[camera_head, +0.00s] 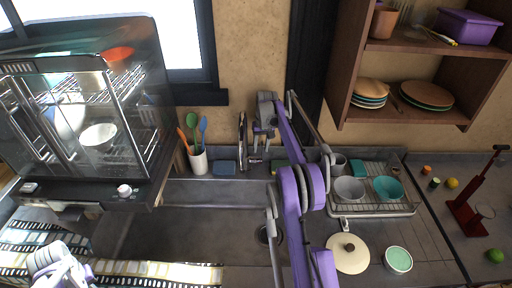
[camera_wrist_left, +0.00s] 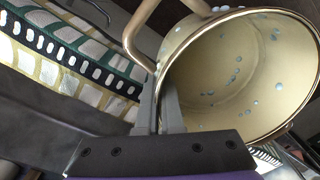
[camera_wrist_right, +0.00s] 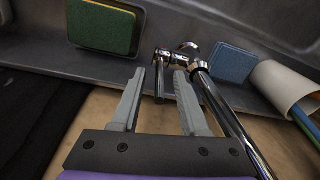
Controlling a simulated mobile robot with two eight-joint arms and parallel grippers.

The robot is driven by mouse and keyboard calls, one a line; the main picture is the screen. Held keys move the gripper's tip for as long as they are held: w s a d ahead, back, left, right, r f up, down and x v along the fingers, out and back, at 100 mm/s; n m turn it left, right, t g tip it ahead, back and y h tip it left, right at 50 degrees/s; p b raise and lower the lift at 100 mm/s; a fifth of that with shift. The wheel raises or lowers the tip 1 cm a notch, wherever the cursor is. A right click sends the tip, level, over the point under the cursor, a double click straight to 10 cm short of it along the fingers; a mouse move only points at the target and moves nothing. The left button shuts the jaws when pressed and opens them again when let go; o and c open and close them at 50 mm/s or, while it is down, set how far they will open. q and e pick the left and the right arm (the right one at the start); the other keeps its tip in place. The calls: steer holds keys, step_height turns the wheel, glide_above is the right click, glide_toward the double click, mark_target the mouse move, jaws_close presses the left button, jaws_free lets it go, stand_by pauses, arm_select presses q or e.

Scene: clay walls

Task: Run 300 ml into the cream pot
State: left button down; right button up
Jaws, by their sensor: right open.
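The cream pot (camera_wrist_left: 240,75) fills much of the left wrist view, tilted, with its mouth facing the camera. Its inside has pale blue spots; I see no water in it. My left gripper (camera_wrist_left: 160,95) is shut on its wall, one finger inside and one outside, beside the handle. In the head view the pot is out of sight. The chrome tap (camera_head: 242,140) stands behind the sink. My right gripper (camera_wrist_right: 156,80) is open, its fingers on either side of the tap's small lever (camera_wrist_right: 159,75). Whether they touch is unclear. It also shows in the head view (camera_head: 264,135).
The sink (camera_head: 200,222) lies in front of the tap. A sponge (camera_wrist_right: 102,25), a blue block (camera_wrist_right: 233,62) and a utensil cup (camera_head: 198,162) stand near it. A cream lid (camera_head: 347,262), a green-topped bowl (camera_head: 398,260) and a dish rack (camera_head: 375,209) are at right.

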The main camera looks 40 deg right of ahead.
steer(key=shift+r, duration=0.15)
arm_select(q)
steer(key=r, duration=0.1)
steer(key=w+r+p, duration=0.1)
steer(key=shift+w+r, duration=0.2)
steer(key=shift+r, duration=0.15)
arm_select(e)
step_height(320, 180, up, 12)
steer(key=s, duration=0.1)
steer(key=shift+d, duration=0.15)
steer(key=shift+f, duration=0.2)
